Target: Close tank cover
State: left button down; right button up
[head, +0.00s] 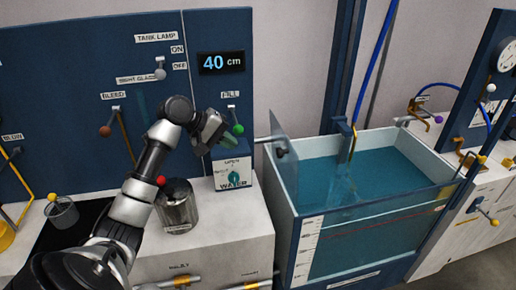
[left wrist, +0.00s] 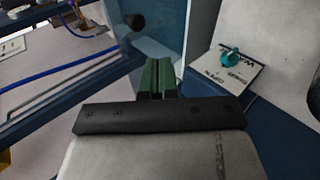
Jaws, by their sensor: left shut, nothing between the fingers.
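The tank (head: 291,210) stands at the right in the head view, its top open over blue-green water. A clear cover panel (head: 283,130) stands upright along the tank's left side, with a dark knob (head: 281,152) on it. In the left wrist view the panel (left wrist: 175,38) and what looks like its dark knob (left wrist: 137,22) lie beyond the fingertips. My left gripper (head: 231,141) is shut and empty, left of the panel and above the water valve box. Its green fingers also show in the left wrist view (left wrist: 158,79). My right gripper is not in view.
The water valve (head: 235,178) sits just below my left gripper. A fill lever with a green ball (head: 238,129) is close behind it. A post and a blue hose (head: 374,62) rise behind the tank.

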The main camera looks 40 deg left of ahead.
pick_arm(q)
jog(key=w+d+r+p+x, duration=0.1)
jog(key=p+x, duration=0.3)
jog(key=x, duration=0.8)
jog(key=shift+w+d+r, duration=0.25)
jog(key=shift+w+r, duration=0.1)
jog(key=shift+w, duration=0.05)
